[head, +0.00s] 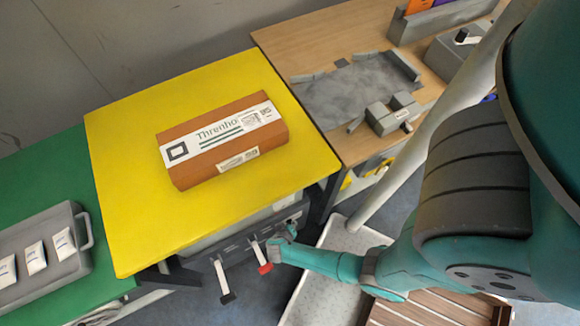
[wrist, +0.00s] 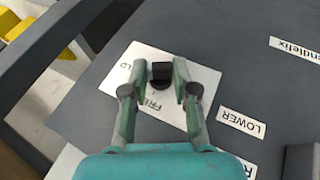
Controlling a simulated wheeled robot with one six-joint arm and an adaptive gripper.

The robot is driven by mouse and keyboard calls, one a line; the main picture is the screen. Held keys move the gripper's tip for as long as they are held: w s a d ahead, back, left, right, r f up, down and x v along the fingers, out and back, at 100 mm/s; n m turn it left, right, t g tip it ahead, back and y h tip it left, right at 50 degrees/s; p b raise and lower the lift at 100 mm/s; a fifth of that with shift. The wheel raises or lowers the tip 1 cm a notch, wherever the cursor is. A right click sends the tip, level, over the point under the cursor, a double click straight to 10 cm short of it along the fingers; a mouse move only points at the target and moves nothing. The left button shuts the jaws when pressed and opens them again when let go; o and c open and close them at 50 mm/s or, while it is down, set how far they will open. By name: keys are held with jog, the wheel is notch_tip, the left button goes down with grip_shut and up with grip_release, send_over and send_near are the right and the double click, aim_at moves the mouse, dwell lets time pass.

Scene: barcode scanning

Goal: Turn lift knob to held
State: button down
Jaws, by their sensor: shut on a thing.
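The lift knob (wrist: 161,75) is small and black and sits on a white label plate (wrist: 198,80) on a dark grey panel in the wrist view. Part of the lettering shows: "LD" at the left and "FR" below the knob, the rest hidden by my fingers. My gripper (wrist: 159,70) has one finger on each side of the knob and is shut on it. In the head view my gripper (head: 284,240) is at the front of the yellow-topped table, at its right corner; the knob cannot be made out there.
A brown box (head: 222,140) lies on the yellow tabletop (head: 120,200). A red-ended lever (head: 264,267) and a black-ended lever (head: 226,297) stick out beside my gripper. A "LOWER" label (wrist: 241,122) is right of the knob. A pale tray (head: 330,262) is below.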

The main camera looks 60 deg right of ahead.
jog(key=shift+s+d+r+m+t+y, duration=0.1)
jog(key=shift+m+t+y, duration=0.1)
jog(key=shift+t+y, duration=0.35)
jog(key=shift+s+d+f+m+t+y, duration=0.15)
jog(key=shift+m+t+y, duration=0.1)
jog(key=shift+y, duration=0.55)
jog(key=shift+d+r+m+t+y, duration=0.15)
jog(key=shift+t+y, duration=0.25)
jog(key=shift+y, duration=0.55)
jog(key=c, duration=0.9)
grip_release()
jog(key=v, duration=1.2)
jog(key=shift+s, duration=0.2)
